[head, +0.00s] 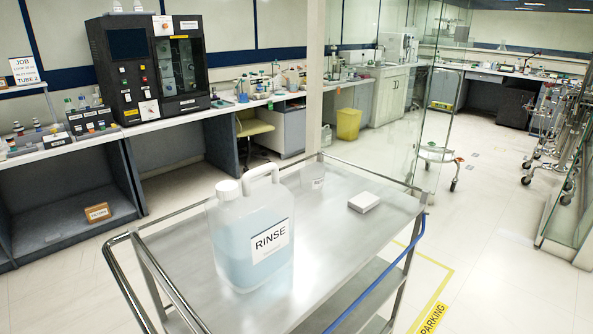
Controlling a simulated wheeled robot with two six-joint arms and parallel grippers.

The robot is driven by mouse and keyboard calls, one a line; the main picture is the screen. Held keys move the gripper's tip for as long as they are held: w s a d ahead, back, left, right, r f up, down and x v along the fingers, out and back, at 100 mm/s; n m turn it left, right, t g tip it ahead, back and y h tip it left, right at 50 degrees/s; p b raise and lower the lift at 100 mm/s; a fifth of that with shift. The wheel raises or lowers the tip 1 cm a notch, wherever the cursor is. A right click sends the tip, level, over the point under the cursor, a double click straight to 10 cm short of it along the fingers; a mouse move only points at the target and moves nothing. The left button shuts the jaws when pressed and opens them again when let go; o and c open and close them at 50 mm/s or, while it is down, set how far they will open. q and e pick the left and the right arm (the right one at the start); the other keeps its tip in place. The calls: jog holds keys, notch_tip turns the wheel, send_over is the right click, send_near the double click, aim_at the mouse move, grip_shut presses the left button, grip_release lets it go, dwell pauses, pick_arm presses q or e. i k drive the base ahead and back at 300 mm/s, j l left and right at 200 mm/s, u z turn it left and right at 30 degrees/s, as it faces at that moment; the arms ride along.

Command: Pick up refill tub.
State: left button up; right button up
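A translucent jug (250,237) with pale blue liquid, a white cap and a label reading RINSE stands upright on a metal trolley (175,245). Its handle is at the top right. I see no label reading refill tub; the jug is the only large container on the trolley. Neither of my grippers is in view.
A small white box (364,202) lies on the trolley, right of the jug. Raised rails edge the trolley, with a blue strip (385,272) on the right side. Benches with a black machine (150,65) line the back.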

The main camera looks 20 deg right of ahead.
aim_at(312, 177)
jog(key=i+l+u, duration=0.1)
jog(key=l, duration=0.5)
jog(key=i+l, duration=0.15)
jog(key=l, duration=0.45)
jog(key=i+l+u, duration=0.15)
jog(key=l, duration=1.05)
jog(key=i+u, duration=0.05)
